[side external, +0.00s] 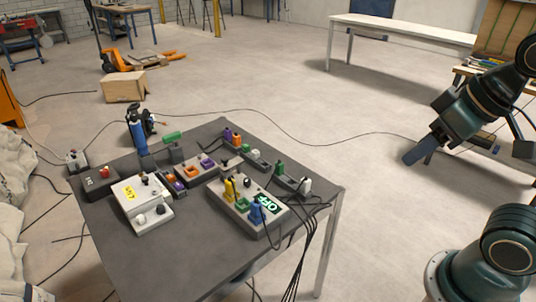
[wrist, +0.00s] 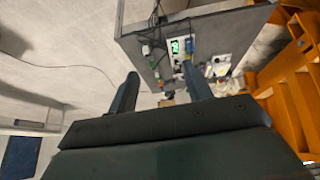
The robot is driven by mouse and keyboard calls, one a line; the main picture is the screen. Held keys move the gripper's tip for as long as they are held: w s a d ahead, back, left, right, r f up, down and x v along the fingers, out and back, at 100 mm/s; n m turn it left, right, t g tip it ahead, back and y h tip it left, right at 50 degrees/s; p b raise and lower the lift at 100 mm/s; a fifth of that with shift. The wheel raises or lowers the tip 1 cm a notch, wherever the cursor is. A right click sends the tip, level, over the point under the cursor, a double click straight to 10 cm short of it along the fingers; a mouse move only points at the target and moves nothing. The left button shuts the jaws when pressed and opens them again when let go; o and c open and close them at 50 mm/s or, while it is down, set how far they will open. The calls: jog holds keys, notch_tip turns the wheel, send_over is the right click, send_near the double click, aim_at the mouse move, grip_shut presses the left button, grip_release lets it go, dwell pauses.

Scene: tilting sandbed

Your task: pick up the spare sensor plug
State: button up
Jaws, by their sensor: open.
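Several small coloured plugs sit in and around grey socket blocks on a dark table (side external: 130,245). I cannot tell which one is the spare sensor plug. A yellow plug (side external: 229,190) and a blue plug (side external: 257,212) stand on the front block (side external: 240,218), beside a lit green display (side external: 268,203). My gripper (side external: 411,158) is well to the right of the table, in the air. In the wrist view my gripper (wrist: 160,74) is open with nothing between its fingers; the plugs are small and distant there.
Dark cables (side external: 318,225) hang over the right edge. Open floor lies between my gripper and the table.

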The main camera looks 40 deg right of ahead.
jog(key=w+d+n+g, duration=0.1)
jog(key=w+n+g, duration=0.1)
jog(key=w+n, duration=0.5)
jog(key=n+g, duration=0.4)
jog(key=n, duration=0.7)
send_over(306, 177)
notch_tip(306, 177, down, 20)
jog(key=shift+a+f, duration=0.15)
jog(key=shift+f, duration=3.95)
jog(key=shift+f, duration=0.1)
jog(key=shift+d+f, duration=0.15)
jog(key=shift+f, duration=1.1)
jog(key=shift+d+f, duration=0.1)
jog(key=shift+f, duration=1.15)
